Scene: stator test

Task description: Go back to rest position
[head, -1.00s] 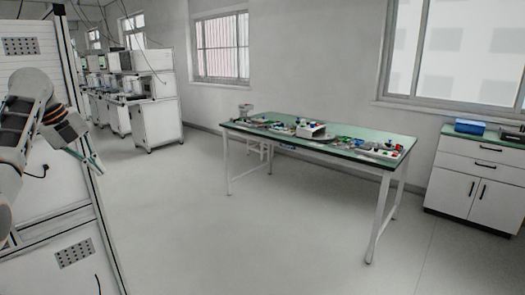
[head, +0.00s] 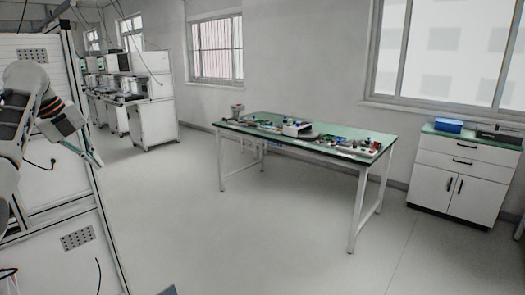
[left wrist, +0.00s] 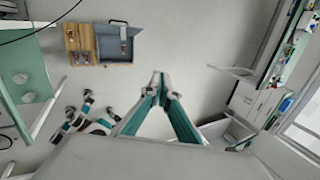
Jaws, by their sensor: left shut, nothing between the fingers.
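My left gripper (head: 97,158) hangs at the far left of the head view, in front of a white panelled structure. Its arm is bent, with dark and orange bands near the wrist. In the left wrist view the gripper (left wrist: 159,82) has its two green-and-grey fingers meeting at the tips, with nothing between them. The fingers are over open floor. My right gripper shows in neither view.
A green-topped table (head: 352,172) with several small parts stands across the floor. A white cabinet (head: 455,188) is at right. The white panelled structure (head: 80,205) is close at left. An open case (left wrist: 118,46) shows in the wrist view. The middle floor is clear.

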